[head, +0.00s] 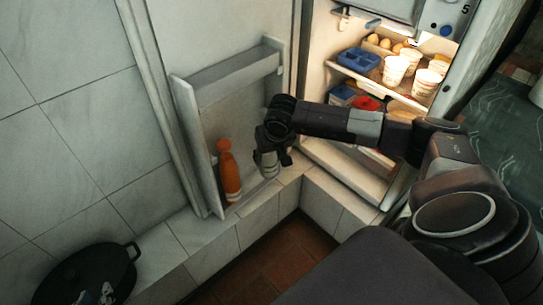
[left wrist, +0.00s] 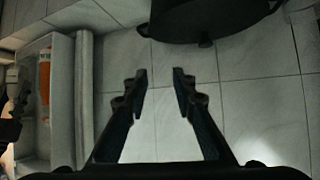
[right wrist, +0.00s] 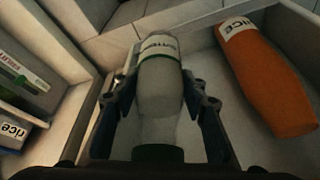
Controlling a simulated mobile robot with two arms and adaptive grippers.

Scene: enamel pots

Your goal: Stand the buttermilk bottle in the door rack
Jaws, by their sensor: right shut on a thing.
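The buttermilk bottle (head: 268,164) is pale with a green band and green cap, and its label is partly readable in the right wrist view (right wrist: 160,85). My right gripper (head: 270,148) is shut on it, with a finger on each side. The bottle is at the lower door rack (head: 212,196), right of an orange juice bottle (head: 230,172) and apart from it. The juice bottle also shows in the right wrist view (right wrist: 268,82). I cannot tell whether the buttermilk bottle's base touches the rack floor. My left gripper (left wrist: 160,78) is open and empty near the black pot.
A black pot (head: 75,275) sits on the tiled ledge (head: 165,245) at lower left. An upper door shelf (head: 235,75) is empty. The open fridge at right holds white cups (head: 395,70), a blue carton (head: 358,60) and eggs.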

